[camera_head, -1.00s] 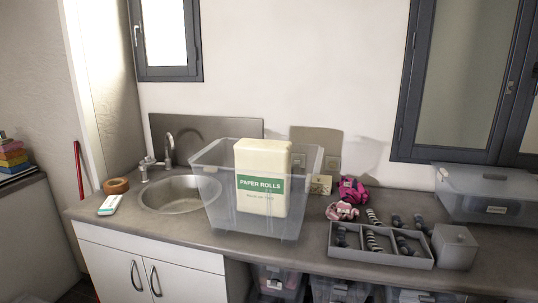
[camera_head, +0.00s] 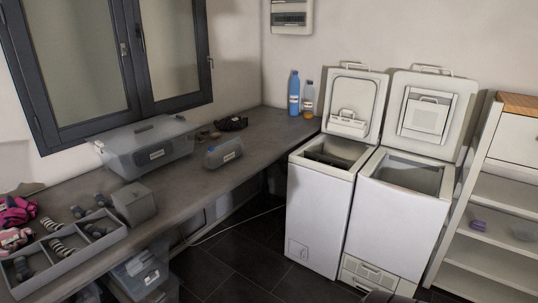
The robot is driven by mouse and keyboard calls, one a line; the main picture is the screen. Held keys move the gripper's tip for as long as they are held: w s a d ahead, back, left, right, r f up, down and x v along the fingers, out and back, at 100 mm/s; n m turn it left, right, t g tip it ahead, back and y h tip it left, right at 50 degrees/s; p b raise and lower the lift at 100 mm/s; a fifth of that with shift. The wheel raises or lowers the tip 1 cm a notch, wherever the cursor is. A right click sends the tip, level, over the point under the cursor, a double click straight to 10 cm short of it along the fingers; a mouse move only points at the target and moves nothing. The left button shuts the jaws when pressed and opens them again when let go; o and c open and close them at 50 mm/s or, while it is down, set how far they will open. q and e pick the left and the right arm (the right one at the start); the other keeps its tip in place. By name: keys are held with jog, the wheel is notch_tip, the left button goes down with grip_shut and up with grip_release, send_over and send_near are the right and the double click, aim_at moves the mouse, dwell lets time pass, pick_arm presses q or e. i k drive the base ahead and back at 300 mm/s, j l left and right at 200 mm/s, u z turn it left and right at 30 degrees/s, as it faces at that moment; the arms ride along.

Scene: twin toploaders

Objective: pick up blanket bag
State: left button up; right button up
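I see nothing that I can clearly make out as a blanket bag. Two white top-loading machines stand side by side against the back wall, a left one (camera_head: 318,215) and a right one (camera_head: 398,222). Both lids are raised, the left lid (camera_head: 370,88) and the right lid (camera_head: 459,102). The tubs are open at the top, and their floors are hidden from here. Neither of my grippers is in view.
The grey counter (camera_head: 195,184) holds a lidded clear box (camera_head: 150,148), a small bluish container (camera_head: 223,153), a divided tray (camera_head: 72,262), a grey box (camera_head: 134,204) and blue bottles (camera_head: 294,95). White shelves (camera_head: 505,190) stand right. Dark floor (camera_head: 235,262) is open in front.

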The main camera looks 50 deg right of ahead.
aim_at(222, 155)
jog(key=z, duration=1.4)
jog(key=i+l+u, duration=0.2)
jog(key=i, duration=0.25)
jog(key=i+l+u, duration=0.25)
jog(key=i+l, duration=0.2)
